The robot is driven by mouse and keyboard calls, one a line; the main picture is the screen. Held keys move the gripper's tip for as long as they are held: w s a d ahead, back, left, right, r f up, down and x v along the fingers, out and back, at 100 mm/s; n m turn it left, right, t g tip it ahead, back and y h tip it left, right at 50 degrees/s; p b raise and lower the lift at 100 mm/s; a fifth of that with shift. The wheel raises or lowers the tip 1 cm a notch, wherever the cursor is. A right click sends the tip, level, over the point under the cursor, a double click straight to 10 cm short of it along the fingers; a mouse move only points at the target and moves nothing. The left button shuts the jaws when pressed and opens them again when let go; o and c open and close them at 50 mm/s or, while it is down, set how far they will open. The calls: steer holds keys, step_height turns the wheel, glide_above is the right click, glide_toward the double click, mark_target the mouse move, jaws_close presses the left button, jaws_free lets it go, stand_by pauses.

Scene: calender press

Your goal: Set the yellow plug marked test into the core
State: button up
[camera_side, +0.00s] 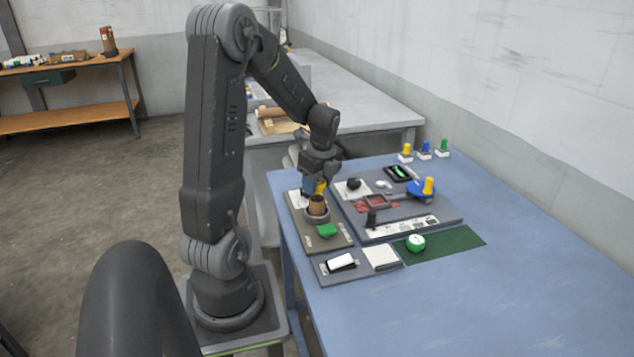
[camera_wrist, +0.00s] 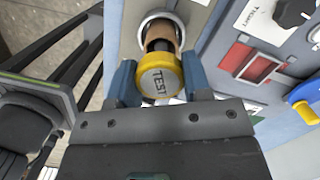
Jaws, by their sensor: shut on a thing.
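The yellow plug (camera_wrist: 160,77), marked TEST, sits between the blue fingers of my gripper (camera_wrist: 158,84), which is shut on it. The brown core (camera_wrist: 160,32) stands upright in a round grey holder and shows just beyond the plug, with a dark opening partly hidden by the plug. In the side view, my gripper (camera_side: 315,187) is at the core (camera_side: 317,206), with the yellow plug (camera_side: 321,187) close above or behind its rim. I cannot tell whether plug and core touch.
A green piece (camera_side: 327,231) lies on the core's board. To the right is a panel with a blue-and-yellow crank (camera_side: 422,190) and a red window (camera_wrist: 249,63). Three coloured plugs stand at the back; the table's right side is clear.

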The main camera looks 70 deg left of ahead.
steer(key=shift+f, duration=0.15)
steer(key=shift+f, duration=0.65)
steer(key=shift+f, duration=0.65)
stand_by(1.5)
steer(key=o, duration=1.4)
steer(key=shift+o, duration=0.2)
steer(key=shift+r, duration=3.55)
